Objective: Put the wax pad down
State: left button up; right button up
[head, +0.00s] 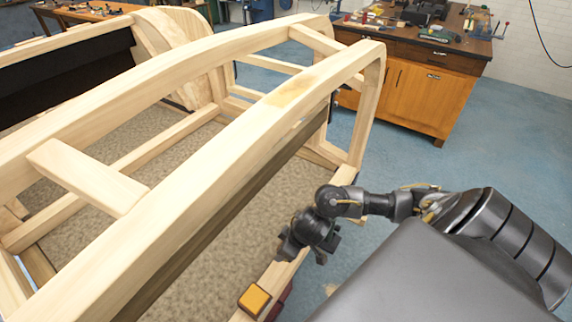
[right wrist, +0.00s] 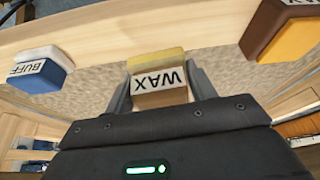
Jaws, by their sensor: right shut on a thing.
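The wax pad (right wrist: 158,72) has a pale yellow face, a tan body and a white label reading WAX, upside down in the right wrist view. My right gripper (right wrist: 162,88) is shut on it, one finger on each side. The pad's yellow end overlaps the edge of a wooden rail (right wrist: 130,32); I cannot tell whether they touch. In the head view my right gripper (head: 305,240) is over the near lower rail (head: 278,277) of the bodyframe, and it hides the pad. My left gripper is out of view.
A blue and white pad labelled BUFF (right wrist: 40,70) sits left in the wrist view. A brown and orange block (right wrist: 285,30), its label cut off, sits upper right. An orange-topped block (head: 254,300) rests on the lower rail. The upper wooden beam (head: 215,150) runs beside my arm.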

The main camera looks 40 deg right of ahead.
jog(key=f, duration=0.3)
jog(key=shift+w+d+f+b, duration=0.2)
jog(key=shift+d+f+b, duration=0.05)
jog(key=shift+b, duration=0.05)
jog(key=shift+f, duration=0.5)
jog(key=shift+s, duration=0.15)
